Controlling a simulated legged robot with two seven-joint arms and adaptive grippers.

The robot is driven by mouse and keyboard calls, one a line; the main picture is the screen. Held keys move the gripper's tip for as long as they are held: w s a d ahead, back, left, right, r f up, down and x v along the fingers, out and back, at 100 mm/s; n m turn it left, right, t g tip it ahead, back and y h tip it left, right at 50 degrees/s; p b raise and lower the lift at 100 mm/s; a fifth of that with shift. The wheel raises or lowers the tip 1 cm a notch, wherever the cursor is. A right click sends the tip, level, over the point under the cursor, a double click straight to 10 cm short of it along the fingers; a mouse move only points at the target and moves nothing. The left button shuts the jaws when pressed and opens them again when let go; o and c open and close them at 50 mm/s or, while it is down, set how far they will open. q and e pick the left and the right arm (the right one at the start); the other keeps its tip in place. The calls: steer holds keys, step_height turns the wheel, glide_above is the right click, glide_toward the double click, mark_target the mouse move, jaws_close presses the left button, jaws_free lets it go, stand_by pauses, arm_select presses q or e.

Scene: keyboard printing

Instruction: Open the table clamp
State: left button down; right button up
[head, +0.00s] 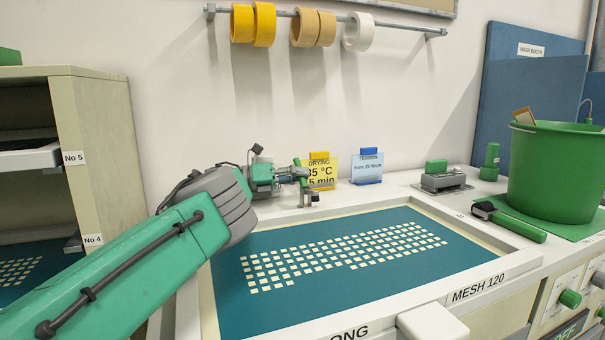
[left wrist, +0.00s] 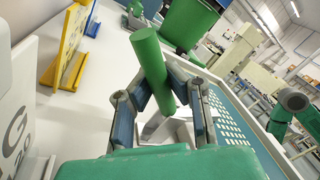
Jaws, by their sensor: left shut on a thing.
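The table clamp shows a green bar handle (head: 303,180) and a grey metal foot (head: 308,199) at the back edge of the screen frame. In the left wrist view the handle is a thick green cylinder (left wrist: 153,68). My left gripper (head: 297,174) is shut on this handle, with a finger on each side of it in the left wrist view (left wrist: 155,97). The handle stands nearly upright, leaning slightly, in the head view. The gripper partly hides the handle and clamp. My right gripper is not in view.
The screen (head: 345,289) with pale key squares lies in its white frame in front of the clamp. Yellow (head: 322,172) and blue (head: 367,168) sign cards stand close behind. A metal device with a green block (head: 442,180), a squeegee (head: 510,222) and a green bucket (head: 553,170) are right.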

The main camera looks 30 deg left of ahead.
arm_select(q)
steer(key=c, duration=1.5)
jaws_free()
steer(key=shift+a+f, duration=0.1)
steer(key=v, duration=1.2)
steer(key=shift+f, duration=0.1)
